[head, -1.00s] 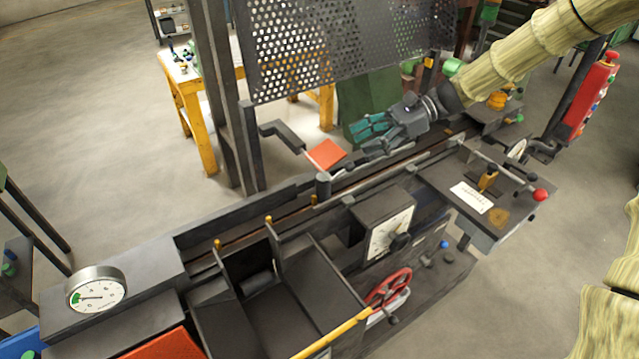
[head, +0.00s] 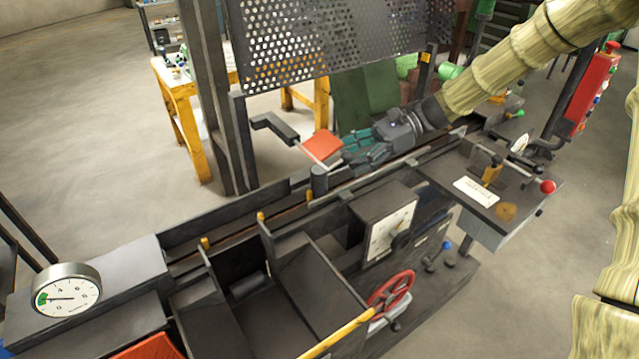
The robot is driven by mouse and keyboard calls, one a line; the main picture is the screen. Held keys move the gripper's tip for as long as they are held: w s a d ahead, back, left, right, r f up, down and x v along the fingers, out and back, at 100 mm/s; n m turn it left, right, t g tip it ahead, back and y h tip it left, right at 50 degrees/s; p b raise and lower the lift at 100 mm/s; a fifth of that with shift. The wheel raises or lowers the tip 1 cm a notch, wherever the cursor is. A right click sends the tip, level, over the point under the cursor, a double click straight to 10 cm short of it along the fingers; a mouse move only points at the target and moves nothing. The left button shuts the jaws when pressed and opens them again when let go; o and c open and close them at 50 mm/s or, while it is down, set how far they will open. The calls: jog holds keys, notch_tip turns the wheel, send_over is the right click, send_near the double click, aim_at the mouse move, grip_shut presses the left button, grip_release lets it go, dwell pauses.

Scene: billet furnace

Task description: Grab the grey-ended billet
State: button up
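My gripper (head: 352,150), with teal and dark fingers, is low over the dark channel (head: 400,172) of the machine, in front of the perforated screen. Its fingertips are beside an orange-red plate (head: 321,145). The fingers overlap in this view, so I cannot tell if they are apart or hold anything. I cannot pick out a grey billet end for certain. A dark grey cylinder (head: 247,286) lies in the open bay at the machine's front left. Green-ended round pieces (head: 450,72) are at the back, behind my arm.
A perforated screen (head: 325,45) and dark post (head: 213,100) stand behind the channel. A short dark upright cylinder (head: 318,182) stands at the channel's edge, left of my fingertips. A dial box (head: 385,225), red handwheel (head: 390,293) and red-knobbed lever (head: 547,187) are at the front.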

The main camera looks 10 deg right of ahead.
aim_at(319, 174)
jog(key=p+x, duration=0.3)
jog(key=x, duration=0.6)
jog(key=shift+s+a+f+p, duration=0.1)
jog(key=shift+f+p, duration=0.05)
jog(key=shift+p, duration=0.2)
grip_shut()
